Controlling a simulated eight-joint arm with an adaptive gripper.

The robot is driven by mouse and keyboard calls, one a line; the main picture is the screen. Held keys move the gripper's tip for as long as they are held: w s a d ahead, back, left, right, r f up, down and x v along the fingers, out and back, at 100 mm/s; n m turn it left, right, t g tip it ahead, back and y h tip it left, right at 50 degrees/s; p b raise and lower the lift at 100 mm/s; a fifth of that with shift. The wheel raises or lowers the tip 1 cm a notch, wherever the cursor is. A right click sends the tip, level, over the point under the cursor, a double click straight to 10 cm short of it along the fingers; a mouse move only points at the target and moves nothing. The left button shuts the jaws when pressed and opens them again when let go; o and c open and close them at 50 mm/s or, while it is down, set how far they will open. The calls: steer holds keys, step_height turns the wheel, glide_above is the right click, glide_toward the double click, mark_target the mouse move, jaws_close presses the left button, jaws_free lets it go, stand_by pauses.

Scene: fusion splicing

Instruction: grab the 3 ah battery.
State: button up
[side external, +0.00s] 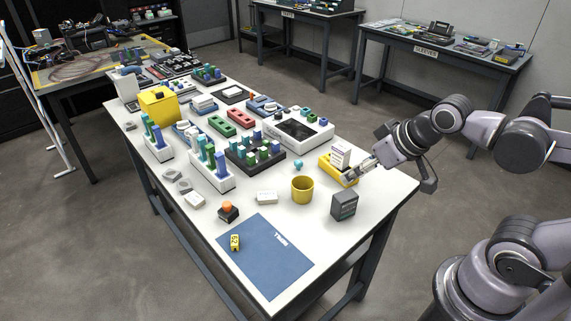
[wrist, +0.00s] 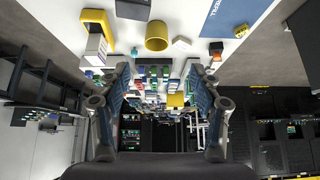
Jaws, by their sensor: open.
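A dark grey box (side external: 344,205) with a pale marking stands upright near the front right of the white table; it also shows at the top of the wrist view (wrist: 132,9). It looks like a battery pack, but I cannot read a 3 Ah label. A white block (side external: 340,153) with dark markings stands upright in a yellow tray (side external: 332,170); the block also shows in the wrist view (wrist: 96,47). My gripper (side external: 358,171) is open and empty, close beside the yellow tray and behind the dark box. Its fingers (wrist: 160,73) are spread wide in the wrist view.
A yellow cup (side external: 302,189) stands left of the dark box. A blue mat (side external: 265,258) with a small yellow item (side external: 235,242) lies at the front. A white box with a dark top (side external: 303,131) and several coloured racks fill the table farther back.

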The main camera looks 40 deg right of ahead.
steer(key=m, duration=0.2)
steer(key=m+g+h, duration=0.4)
steer(key=m+g, duration=0.4)
steer(key=m, duration=1)
glide_toward(345, 196)
steer(key=shift+m, duration=0.3)
steer(key=shift+w+d+x, duration=0.1)
steer(key=shift+w+x, duration=0.1)
steer(key=shift+x, duration=1.25)
steer(key=shift+w+d+x, duration=0.1)
steer(key=shift+w+x, duration=0.05)
steer(key=shift+x, duration=1.3)
steer(key=shift+s+x, duration=0.15)
steer(key=shift+x, duration=1.15)
steer(key=shift+s+x, duration=0.15)
steer(key=shift+x, duration=1.1)
steer(key=shift+a, duration=0.15)
jaws_close()
